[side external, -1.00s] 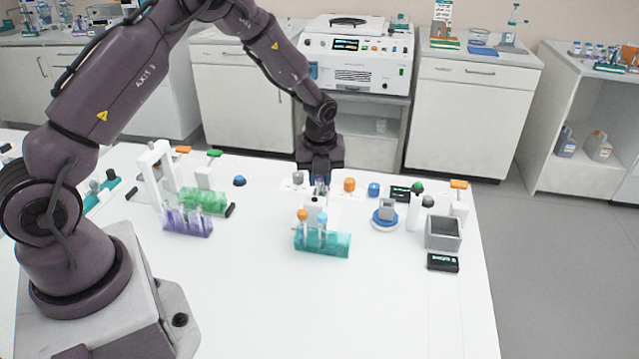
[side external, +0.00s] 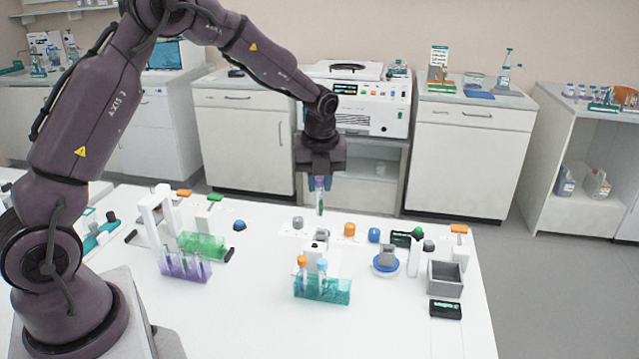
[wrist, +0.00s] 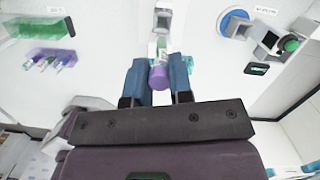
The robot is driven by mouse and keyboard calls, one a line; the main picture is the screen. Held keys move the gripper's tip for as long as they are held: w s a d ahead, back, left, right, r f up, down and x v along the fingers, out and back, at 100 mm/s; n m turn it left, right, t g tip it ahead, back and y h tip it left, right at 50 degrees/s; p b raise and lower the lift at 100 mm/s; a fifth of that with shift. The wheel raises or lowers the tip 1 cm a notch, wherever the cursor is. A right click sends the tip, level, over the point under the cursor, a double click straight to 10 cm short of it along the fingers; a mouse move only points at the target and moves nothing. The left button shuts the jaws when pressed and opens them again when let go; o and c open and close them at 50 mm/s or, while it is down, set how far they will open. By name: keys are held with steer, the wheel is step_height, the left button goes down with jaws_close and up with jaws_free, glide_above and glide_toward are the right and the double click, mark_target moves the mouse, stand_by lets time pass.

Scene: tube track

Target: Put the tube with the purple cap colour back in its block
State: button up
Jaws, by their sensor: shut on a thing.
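My gripper (side external: 319,182) is shut on the purple-capped tube (side external: 320,197) and holds it upright in the air above the back of the table. The wrist view shows its purple cap (wrist: 159,76) between the blue fingers (wrist: 156,82). The tube's lower part looks dark green. A purple block (side external: 184,267) with several tubes stands at the left, and a green block (side external: 203,244) stands behind it. A teal block (side external: 322,290) in the middle front holds an orange-capped tube (side external: 302,262) and a blue-capped tube (side external: 322,265).
A white gantry-like stand (side external: 157,215) rises beside the green block. Loose caps, including an orange one (side external: 349,230), lie along the back. A blue round base (side external: 385,262) and a grey bin (side external: 444,277) stand at the right.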

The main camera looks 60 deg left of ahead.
steer(key=s+d+f+m, duration=0.1)
steer(key=d+m, duration=0.2)
steer(key=d, duration=0.3)
steer(key=s+d+f+m, duration=0.2)
steer(key=d+m, duration=0.1)
steer(key=d, duration=0.3)
steer(key=shift+t+h, duration=0.3)
steer(key=shift+t, duration=0.1)
steer(key=shift+w+d+f, duration=0.1)
steer(key=shift+w+f, duration=0.05)
steer(key=shift+f, duration=0.9)
steer(key=shift+w+d+f, duration=0.1)
steer(key=shift+f, duration=0.95)
steer(key=shift+f, duration=0.7)
steer(key=shift+f, duration=0.25)
steer(key=shift+f, duration=0.2)
steer(key=shift+f, duration=0.35)
steer(key=shift+f, duration=0.15)
